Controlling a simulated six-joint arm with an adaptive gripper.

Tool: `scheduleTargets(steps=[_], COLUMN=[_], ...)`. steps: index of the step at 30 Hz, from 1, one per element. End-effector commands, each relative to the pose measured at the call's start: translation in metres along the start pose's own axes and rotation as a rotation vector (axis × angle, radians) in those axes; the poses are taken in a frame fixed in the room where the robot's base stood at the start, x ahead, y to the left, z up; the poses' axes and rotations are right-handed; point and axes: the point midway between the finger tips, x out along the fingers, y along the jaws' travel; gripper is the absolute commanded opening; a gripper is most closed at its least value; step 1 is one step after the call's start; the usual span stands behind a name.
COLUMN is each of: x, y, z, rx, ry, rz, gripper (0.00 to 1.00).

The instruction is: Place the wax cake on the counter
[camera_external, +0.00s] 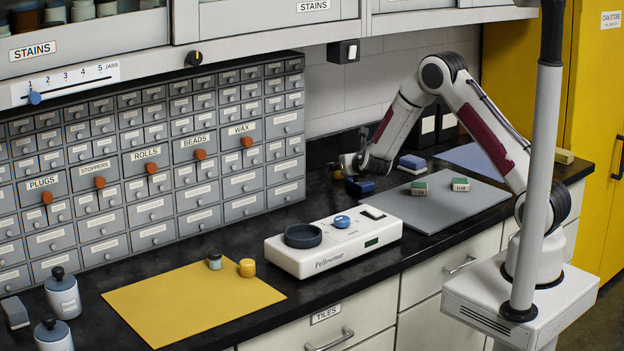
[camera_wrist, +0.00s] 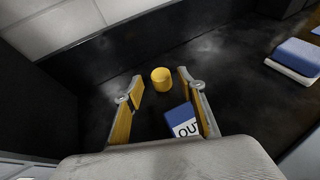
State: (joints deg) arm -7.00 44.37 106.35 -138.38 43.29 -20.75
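A yellow round cake (camera_wrist: 161,80), which looks like the wax cake, stands on the dark counter (camera_wrist: 75,85) in the wrist view. My gripper (camera_wrist: 159,84) is open, with its two yellow-padded fingers apart on either side of the cake's near side; I cannot tell whether they reach around it. A blue block with a white label reading "OU" (camera_wrist: 181,119) shows between the fingers, nearer the palm. In the external view my gripper (camera_external: 350,165) is low at the back of the counter, behind a dark blue block (camera_external: 360,187). The cake is not clear there.
A blue-and-white block (camera_external: 412,163) lies right of my gripper. A grey mat (camera_external: 465,205) holds two green-and-white blocks (camera_external: 440,187). The white Pellowmar device (camera_external: 335,258) stands nearer, left of the mat.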

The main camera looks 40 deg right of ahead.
Motion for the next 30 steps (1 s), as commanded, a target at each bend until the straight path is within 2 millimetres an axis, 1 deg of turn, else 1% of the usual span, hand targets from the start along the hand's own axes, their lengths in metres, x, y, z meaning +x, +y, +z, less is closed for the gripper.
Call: scheduleTargets(steps=[1,12,18,24,30], x=[-0.007,-0.053,-0.075,-0.086,-0.088], y=[0.001,0.001,0.001,0.000,0.000], z=[0.001,0.001,0.001,0.001,0.000], rx=[0.000,0.000,0.000,0.000,0.000], ry=[-0.002,-0.001,-0.002,-0.002,-0.001], rz=[0.001,0.002,0.001,0.001,0.000], gripper=[0.40,0.40,0.40,0.40,0.40])
